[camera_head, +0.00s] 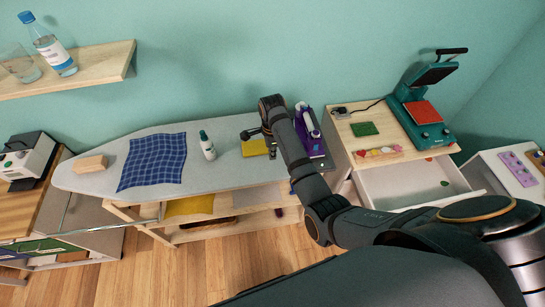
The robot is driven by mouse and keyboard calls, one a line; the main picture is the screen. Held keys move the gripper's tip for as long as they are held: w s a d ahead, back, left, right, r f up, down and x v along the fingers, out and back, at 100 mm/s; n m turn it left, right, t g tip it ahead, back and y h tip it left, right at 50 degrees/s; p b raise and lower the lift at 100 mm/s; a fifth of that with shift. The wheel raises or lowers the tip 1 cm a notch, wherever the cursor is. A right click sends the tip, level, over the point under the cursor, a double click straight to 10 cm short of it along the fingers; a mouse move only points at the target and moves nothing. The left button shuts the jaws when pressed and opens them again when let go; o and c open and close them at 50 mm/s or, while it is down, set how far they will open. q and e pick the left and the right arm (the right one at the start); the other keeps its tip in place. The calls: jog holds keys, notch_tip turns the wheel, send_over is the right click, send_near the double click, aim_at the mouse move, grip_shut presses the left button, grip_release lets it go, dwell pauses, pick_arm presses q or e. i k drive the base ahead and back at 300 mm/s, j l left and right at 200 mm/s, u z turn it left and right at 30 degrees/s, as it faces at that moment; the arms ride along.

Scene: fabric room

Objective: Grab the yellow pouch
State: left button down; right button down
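The yellow pouch (254,148) lies flat on the grey ironing board (100,184), right of a white bottle with a green cap. My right arm reaches in from the lower right and passes over the right part of the board. My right gripper (248,134) is small and dark in this view, just above the pouch's upper edge in the picture. I cannot tell whether it touches the pouch or whether its fingers are open. My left gripper is not in view.
A blue checked cloth (153,162), the white bottle (207,146) and a wooden block (91,163) are on the board. A purple iron (308,130) stands right of my forearm. Yellow cloth (190,206) lies on the shelf below. An open drawer (410,182) is at right.

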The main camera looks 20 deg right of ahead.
aim_at(252, 148)
jog(key=l+u, duration=1.3)
